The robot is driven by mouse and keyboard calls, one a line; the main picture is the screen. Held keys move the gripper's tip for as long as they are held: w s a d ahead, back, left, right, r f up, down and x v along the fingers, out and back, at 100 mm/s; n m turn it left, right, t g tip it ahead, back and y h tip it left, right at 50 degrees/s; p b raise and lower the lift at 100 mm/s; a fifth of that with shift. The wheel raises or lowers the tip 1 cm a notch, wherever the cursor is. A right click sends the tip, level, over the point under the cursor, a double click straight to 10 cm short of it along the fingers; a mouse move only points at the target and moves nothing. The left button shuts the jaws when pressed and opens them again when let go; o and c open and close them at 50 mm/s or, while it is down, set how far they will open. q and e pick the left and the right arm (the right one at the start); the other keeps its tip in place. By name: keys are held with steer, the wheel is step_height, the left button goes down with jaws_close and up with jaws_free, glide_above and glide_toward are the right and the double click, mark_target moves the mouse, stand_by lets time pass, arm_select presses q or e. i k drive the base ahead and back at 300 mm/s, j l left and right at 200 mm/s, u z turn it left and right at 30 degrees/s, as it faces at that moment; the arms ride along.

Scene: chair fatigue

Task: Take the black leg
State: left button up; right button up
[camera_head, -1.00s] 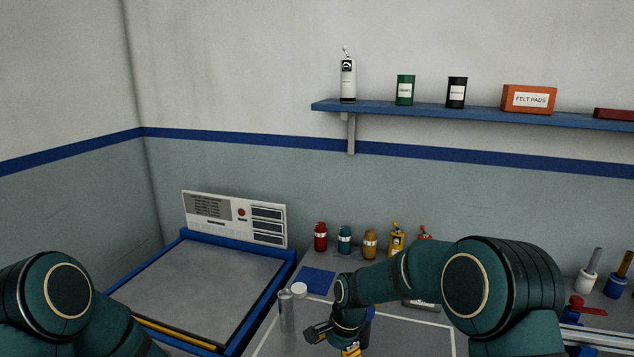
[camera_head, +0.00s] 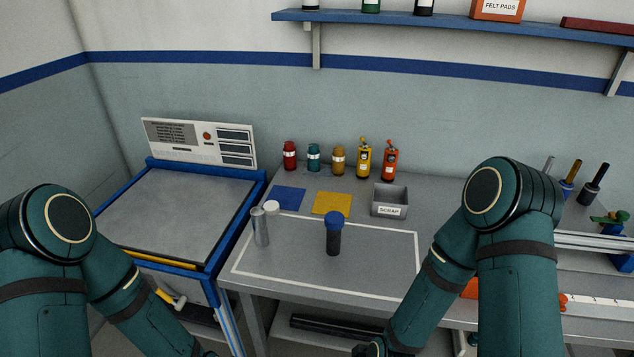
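A short black cylinder (camera_head: 333,243) with a blue cap (camera_head: 334,220) stands upright inside the white outline on the grey table; I cannot tell whether it is the black leg. A long dark bar (camera_head: 335,331) lies on the lower shelf under the table. A silver cylinder (camera_head: 260,228) stands at the outline's left side, next to a white round cap (camera_head: 272,208). A dark part of my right gripper (camera_head: 370,348) shows at the bottom edge, in front of the table; its fingers are cut off. My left arm reaches down at the left and its gripper is out of frame.
A blue-framed machine (camera_head: 180,215) stands left of the table. Bottles (camera_head: 338,160), a blue mat (camera_head: 289,198), a yellow mat (camera_head: 332,203) and a scrap bin (camera_head: 390,200) are at the back. Rails (camera_head: 595,243) lie at the right. The outlined area's right part is clear.

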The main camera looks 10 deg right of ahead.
mark_target(334, 238)
steer(key=i+u, duration=0.15)
steer(key=u, duration=0.2)
steer(key=i+u, duration=0.15)
steer(key=u, duration=0.15)
steer(key=i+l+u, duration=0.15)
steer(key=u, duration=0.2)
